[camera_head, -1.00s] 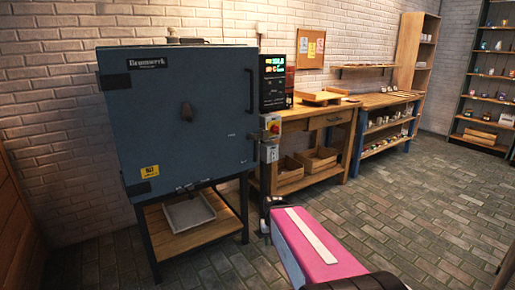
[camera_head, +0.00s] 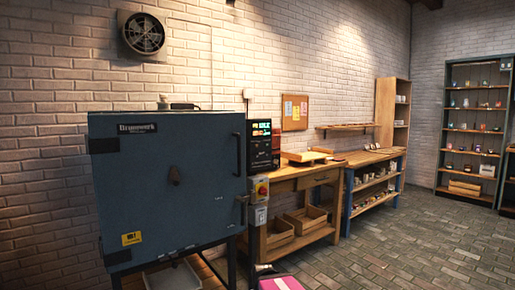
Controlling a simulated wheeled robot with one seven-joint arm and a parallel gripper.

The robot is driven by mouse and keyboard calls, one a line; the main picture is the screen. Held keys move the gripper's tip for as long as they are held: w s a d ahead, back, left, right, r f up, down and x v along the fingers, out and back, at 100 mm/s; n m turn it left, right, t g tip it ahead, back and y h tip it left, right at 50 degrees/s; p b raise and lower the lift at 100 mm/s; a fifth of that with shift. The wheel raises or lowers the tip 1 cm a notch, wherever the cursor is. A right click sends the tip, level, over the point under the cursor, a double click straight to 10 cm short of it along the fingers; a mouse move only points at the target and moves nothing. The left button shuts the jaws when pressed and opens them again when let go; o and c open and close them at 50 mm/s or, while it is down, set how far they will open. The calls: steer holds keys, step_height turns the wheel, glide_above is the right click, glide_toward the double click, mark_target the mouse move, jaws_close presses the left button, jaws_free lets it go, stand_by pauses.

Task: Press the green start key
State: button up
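The control panel (camera_head: 262,144) is a tall black box at the right side of the blue kiln (camera_head: 170,190), with a lit display at its top. The green start key is too small to make out on it. The pink part of my arm (camera_head: 281,283) shows at the bottom edge, low and well below the panel. A small dark piece shows at its far end; my gripper's fingers cannot be made out there.
A wooden workbench (camera_head: 290,182) with open crates below stands right of the kiln. A lower blue-legged bench (camera_head: 348,205) and shelves (camera_head: 475,125) are farther right. A grey tray (camera_head: 173,277) lies under the kiln. The brick floor at right is clear.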

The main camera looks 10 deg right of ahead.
jaws_close()
stand_by(1.7)
